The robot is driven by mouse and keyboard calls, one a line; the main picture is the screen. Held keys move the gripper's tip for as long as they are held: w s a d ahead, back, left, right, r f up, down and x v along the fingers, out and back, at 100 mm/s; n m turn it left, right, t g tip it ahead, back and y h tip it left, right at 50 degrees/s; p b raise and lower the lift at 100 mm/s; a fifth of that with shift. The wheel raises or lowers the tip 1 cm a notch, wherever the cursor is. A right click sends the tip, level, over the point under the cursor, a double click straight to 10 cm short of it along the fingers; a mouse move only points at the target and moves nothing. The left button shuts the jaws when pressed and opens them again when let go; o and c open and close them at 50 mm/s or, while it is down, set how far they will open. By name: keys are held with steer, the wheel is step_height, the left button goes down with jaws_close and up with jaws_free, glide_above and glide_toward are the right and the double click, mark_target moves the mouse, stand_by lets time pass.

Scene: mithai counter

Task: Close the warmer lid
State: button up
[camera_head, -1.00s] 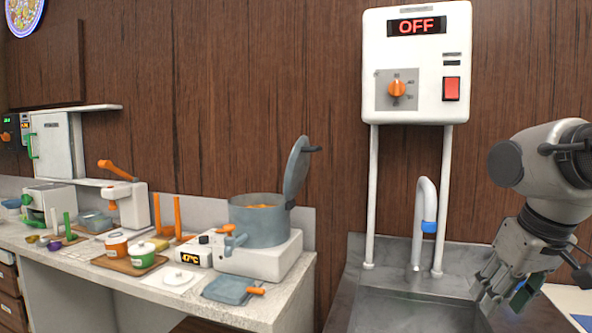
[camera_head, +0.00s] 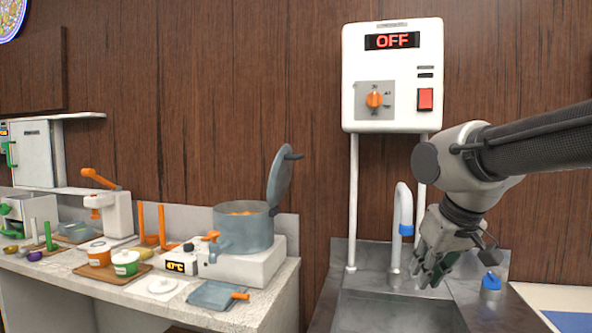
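The warmer (camera_head: 247,229) is a grey-blue round pot on a white heating base (camera_head: 255,265) at the right end of the counter. Its lid (camera_head: 280,177) stands open, nearly upright at the pot's right side, with a dark handle (camera_head: 294,155) at its top. Orange contents show inside the pot. A display on the base's left reads 47°C. My gripper (camera_head: 428,272) hangs over the sink, well to the right of the lid and touching nothing that I can make out. Its fingers point down; whether they are open or shut is unclear.
A blue-capped faucet (camera_head: 402,229) rises from the sink (camera_head: 395,310) beside my gripper. A white control box (camera_head: 392,75) reading OFF is on the wall above.

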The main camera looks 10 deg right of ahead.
steer(key=w+d+r+m+t, duration=0.1)
steer(key=w+r, duration=0.1)
steer(key=w, duration=0.2)
steer(key=w+d+r+m+t+h, duration=0.1)
steer(key=w+r+m, duration=0.1)
steer(key=w, duration=0.1)
steer(key=w+d+r+m+t, duration=0.1)
steer(key=w+r, duration=0.1)
steer(key=w, duration=0.2)
steer(key=shift+w+d+t, duration=0.15)
steer(key=shift+w+t, duration=0.15)
steer(key=shift+t, duration=0.1)
jaws_close()
steer(key=w+a+r+m+t+y, duration=0.1)
steer(key=w+r+m+t, duration=0.3)
steer(key=w, duration=0.5)
steer(key=w+r+m+t+y, duration=0.1)
steer(key=w+r+m+t, duration=0.25)
steer(key=w+r, duration=0.45)
steer(key=w+a+m+y, duration=0.1)
steer(key=w+a, duration=0.3)
steer(key=w, duration=0.4)
steer(key=w+a+m+y, duration=0.1)
steer(key=w+a+y, duration=0.2)
steer(key=w, duration=0.6)
steer(key=shift+a+t, duration=0.35)
steer(key=shift+a, duration=0.95)
steer(key=shift+m, duration=0.25)
